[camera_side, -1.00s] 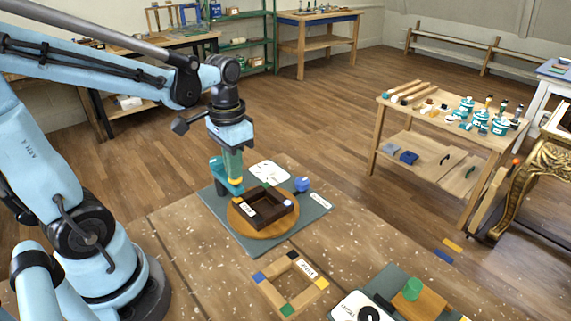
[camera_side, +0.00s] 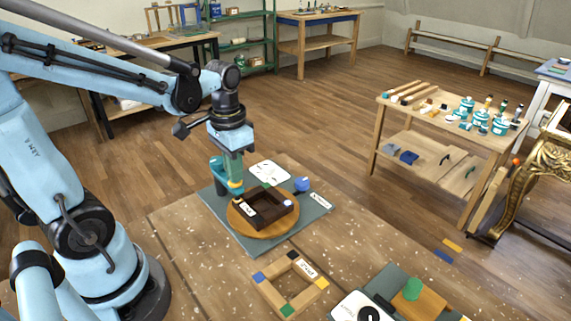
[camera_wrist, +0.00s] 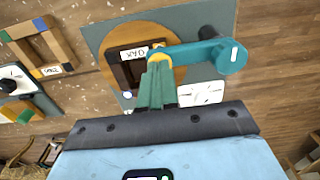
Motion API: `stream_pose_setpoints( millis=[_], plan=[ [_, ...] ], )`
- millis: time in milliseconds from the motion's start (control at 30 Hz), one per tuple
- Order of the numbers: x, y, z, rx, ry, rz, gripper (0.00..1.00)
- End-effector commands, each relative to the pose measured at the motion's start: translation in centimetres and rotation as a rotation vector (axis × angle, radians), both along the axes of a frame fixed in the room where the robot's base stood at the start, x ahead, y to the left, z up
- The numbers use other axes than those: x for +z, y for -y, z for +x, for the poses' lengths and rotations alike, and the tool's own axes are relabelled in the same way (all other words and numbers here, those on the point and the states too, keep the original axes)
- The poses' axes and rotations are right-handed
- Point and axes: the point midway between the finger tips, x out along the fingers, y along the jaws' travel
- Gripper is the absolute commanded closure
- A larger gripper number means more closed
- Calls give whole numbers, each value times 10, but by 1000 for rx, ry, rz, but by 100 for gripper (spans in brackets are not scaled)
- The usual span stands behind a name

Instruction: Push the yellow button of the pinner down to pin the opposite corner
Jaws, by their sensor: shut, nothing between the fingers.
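The pinner (camera_side: 218,167) is a teal post with an arm at the left edge of the grey-green mat; in the wrist view its teal arm (camera_wrist: 205,53) reaches over a corner of the dark frame. Its yellow button (camera_side: 236,184) sits at the arm's end and also shows in the wrist view (camera_wrist: 158,57). My gripper (camera_side: 236,177) is shut and empty, pointing down, with its green fingertips at the yellow button, seemingly touching it. The dark brown frame (camera_side: 281,211) with a white label lies on a round wooden turntable (camera_side: 262,231). The covered corner is partly hidden.
The mat (camera_side: 222,217) also holds a blue-knobbed part (camera_side: 302,184) and a white card (camera_side: 268,171). A light wooden frame (camera_side: 270,292) with coloured corners lies nearer.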

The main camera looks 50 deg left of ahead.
Motion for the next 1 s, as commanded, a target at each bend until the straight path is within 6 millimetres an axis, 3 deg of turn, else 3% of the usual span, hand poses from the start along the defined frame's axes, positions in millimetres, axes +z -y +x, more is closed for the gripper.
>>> stream_pose_setpoints(
  millis=[1000],
  plan=[
    [68, 0, 0, 0, 0, 0, 100]
  ],
)
